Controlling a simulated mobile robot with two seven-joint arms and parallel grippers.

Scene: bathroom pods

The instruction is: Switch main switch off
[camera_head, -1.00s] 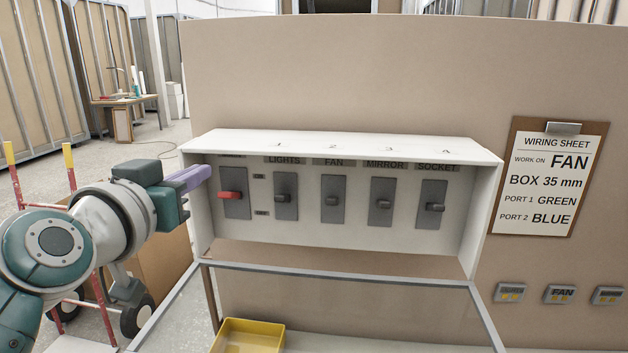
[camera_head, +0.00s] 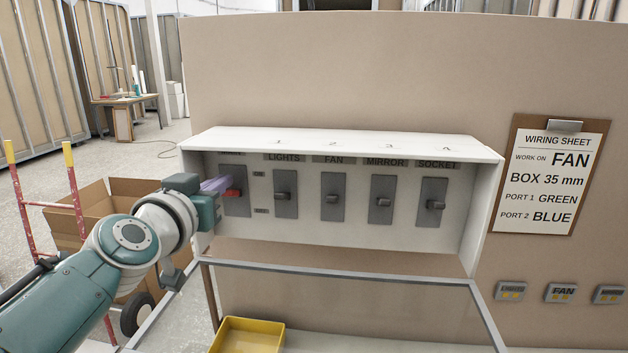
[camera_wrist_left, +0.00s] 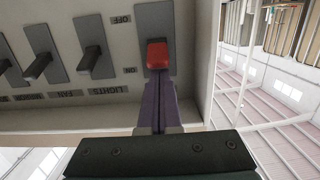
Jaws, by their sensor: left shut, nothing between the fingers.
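The main switch has a red lever (camera_head: 233,194) on a grey plate (camera_head: 238,208) at the left end of the white switch box. Its label is partly hidden. My left gripper (camera_head: 222,185) is inside the box's left end, with purple fingers shut and empty. The fingertips are right by the red lever. In the left wrist view, which is upside down, the red lever (camera_wrist_left: 157,54) stands just past the tips of the shut fingers (camera_wrist_left: 158,90), between the OFF and ON marks. I cannot tell whether they touch. My right gripper is out of view.
The white box (camera_head: 340,144) has a top and side walls around the switches. Grey levers for LIGHTS (camera_head: 283,196), FAN (camera_head: 332,200), MIRROR (camera_head: 382,202) and SOCKET (camera_head: 436,204) stand to the right. A yellow tray (camera_head: 246,336) sits below. A wiring sheet (camera_head: 552,175) hangs at right.

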